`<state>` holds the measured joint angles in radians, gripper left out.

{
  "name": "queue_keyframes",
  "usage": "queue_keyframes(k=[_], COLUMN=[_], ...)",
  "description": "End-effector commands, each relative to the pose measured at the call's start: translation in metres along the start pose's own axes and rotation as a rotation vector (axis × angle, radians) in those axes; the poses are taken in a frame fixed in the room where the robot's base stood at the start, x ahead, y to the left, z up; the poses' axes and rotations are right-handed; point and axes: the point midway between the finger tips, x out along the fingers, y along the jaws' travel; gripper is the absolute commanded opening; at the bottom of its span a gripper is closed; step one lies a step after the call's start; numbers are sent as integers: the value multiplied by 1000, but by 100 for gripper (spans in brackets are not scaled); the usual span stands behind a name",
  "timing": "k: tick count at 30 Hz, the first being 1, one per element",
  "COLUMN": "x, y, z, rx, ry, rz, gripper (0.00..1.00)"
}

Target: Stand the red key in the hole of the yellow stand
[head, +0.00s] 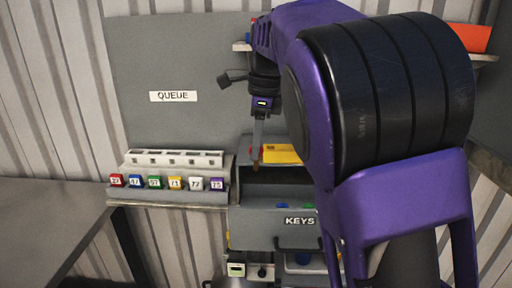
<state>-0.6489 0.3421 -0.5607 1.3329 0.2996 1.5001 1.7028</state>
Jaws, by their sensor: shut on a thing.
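My gripper (257,154) points down in front of the yellow stand's left end, its narrow fingers shut. A small reddish-brown bit shows at the fingertips; I take it for the red key (256,164), mostly hidden by the fingers. The yellow stand (283,154) lies on top of the grey key box, its right part hidden behind my arm. Its hole cannot be made out. The held key appears apart from the stand, but the depth between them is hard to tell.
The grey drawer marked KEYS (274,225) is open below, with blue and green pieces inside. Left of it, a shelf (168,196) holds a row of coloured number tags under a QUEUE sign (173,96). A dark table (50,215) stands at left. My arm blocks the right side.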

Motion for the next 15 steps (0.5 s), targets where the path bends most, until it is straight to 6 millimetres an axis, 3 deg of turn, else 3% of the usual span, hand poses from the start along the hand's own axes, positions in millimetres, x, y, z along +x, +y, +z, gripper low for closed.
queue_keyframes(k=[10,15], x=[1,1], y=[-1,-6], z=[-3,-26], rx=[0,1], ry=[0,-2], rz=[-1,-1], gripper=[0,0])
